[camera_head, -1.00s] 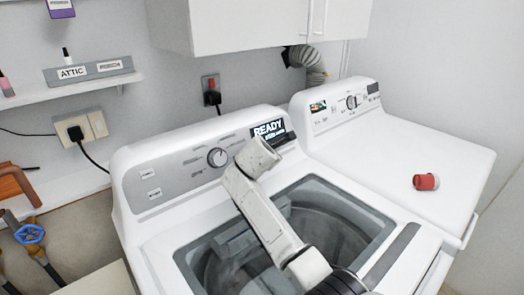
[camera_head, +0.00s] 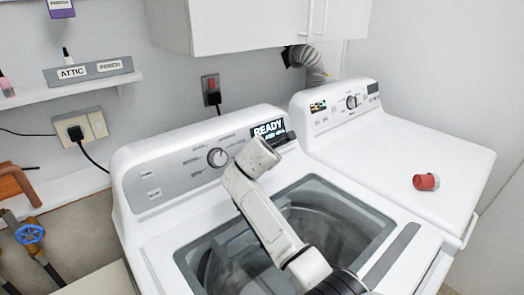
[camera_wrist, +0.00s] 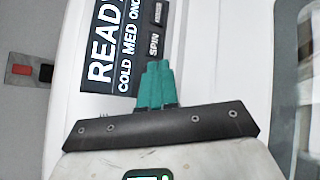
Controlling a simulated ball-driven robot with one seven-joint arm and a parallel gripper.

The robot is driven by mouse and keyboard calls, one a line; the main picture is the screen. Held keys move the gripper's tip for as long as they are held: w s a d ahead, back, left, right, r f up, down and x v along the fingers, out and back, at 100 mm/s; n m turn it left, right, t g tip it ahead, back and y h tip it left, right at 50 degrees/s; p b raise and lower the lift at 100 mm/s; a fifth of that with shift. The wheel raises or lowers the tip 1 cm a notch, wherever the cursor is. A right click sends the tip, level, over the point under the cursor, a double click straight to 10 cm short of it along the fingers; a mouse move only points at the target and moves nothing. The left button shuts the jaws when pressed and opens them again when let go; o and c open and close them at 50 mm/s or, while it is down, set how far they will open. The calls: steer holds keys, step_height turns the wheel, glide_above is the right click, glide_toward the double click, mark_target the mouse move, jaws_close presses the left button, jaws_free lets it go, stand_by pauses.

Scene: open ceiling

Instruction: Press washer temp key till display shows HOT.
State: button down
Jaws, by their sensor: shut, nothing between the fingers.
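The washer (camera_head: 130,215) has a grey control panel with a round knob (camera_head: 218,157) and a dark display (camera_head: 267,130) at its right end. In the wrist view the display (camera_wrist: 112,45) reads READY, with COLD MED and a cut-off word below. A dark key marked SPIN (camera_wrist: 154,45) sits beside the display, with another dark key (camera_wrist: 159,13) above it in the picture. My gripper (camera_wrist: 158,66) has teal fingers, shut and empty, with their tips just below the SPIN key in the picture. The temp key is not visible; the fingers cover that part of the key row. I cannot tell whether the tips touch the panel.
The washer's glass lid (camera_head: 330,215) lies under my arm. White cabinets (camera_head: 265,25) hang above. A shelf (camera_head: 75,90) and a blue valve (camera_head: 30,233) are at left.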

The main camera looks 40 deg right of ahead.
steer(key=shift+w+f, duration=0.15)
steer(key=shift+w, duration=0.25)
steer(key=shift+w+f, duration=0.1)
steer(key=shift+w, duration=0.2)
stand_by(0.7)
steer(key=shift+s, duration=0.15)
steer(key=shift+s+r+p, duration=0.3)
steer(key=shift+s+p, duration=0.25)
steer(key=shift+p, duration=0.4)
